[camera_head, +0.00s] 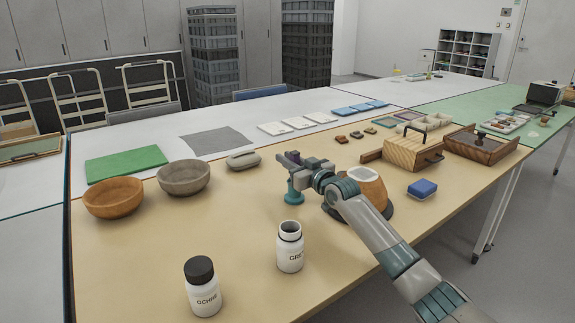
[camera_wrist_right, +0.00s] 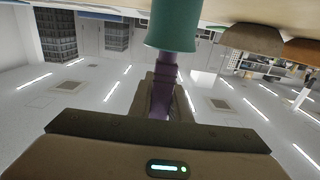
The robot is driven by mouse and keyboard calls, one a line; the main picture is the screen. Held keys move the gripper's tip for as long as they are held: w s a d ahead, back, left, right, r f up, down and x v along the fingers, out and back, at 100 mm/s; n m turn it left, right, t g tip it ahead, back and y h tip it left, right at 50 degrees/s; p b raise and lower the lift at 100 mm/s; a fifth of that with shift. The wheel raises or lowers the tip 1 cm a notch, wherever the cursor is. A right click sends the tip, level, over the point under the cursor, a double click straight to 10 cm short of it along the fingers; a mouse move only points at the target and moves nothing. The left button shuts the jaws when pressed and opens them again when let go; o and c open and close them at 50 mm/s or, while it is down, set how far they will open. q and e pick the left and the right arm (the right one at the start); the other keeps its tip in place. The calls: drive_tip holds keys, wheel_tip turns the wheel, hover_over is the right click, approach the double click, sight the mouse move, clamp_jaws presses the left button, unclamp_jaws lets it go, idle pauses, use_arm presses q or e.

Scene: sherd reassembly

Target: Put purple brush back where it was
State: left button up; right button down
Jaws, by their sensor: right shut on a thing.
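The purple brush (camera_head: 293,156) is upright between the fingers of my right gripper (camera_head: 291,164), over the tan table. The teal holder (camera_head: 294,194) stands on the table directly below the gripper. In the right wrist view, which looks upside down, the purple handle (camera_wrist_right: 177,66) runs from the right gripper (camera_wrist_right: 165,92) into the mouth of the teal holder (camera_wrist_right: 181,25). The brush's far end is hidden by the holder, so how deep it sits cannot be told. My left gripper is out of view.
A round orange-and-white vessel (camera_head: 368,184) on a dark base is close right of the gripper, partly behind my arm. The open white jar (camera_head: 290,249) and capped jar (camera_head: 201,287) stand in front. Bowls (camera_head: 184,178) are left; a blue block (camera_head: 422,188) is right.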

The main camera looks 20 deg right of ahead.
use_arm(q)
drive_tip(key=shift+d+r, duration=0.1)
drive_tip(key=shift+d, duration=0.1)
use_arm(e)
drive_tip(key=shift+f, duration=0.7)
drive_tip(key=shift+f, duration=0.2)
drive_tip(key=c, duration=1.7)
unclamp_jaws()
drive_tip(key=shift+o, duration=0.2)
drive_tip(key=shift+r, duration=0.1)
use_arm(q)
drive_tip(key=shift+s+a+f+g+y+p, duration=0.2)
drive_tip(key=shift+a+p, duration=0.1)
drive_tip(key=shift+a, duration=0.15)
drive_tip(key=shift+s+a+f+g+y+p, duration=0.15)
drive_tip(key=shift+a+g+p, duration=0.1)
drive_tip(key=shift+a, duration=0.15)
use_arm(e)
drive_tip(key=v, duration=1.2)
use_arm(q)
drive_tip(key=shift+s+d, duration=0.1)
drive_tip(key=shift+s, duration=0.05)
use_arm(e)
drive_tip(key=shift+r, duration=0.15)
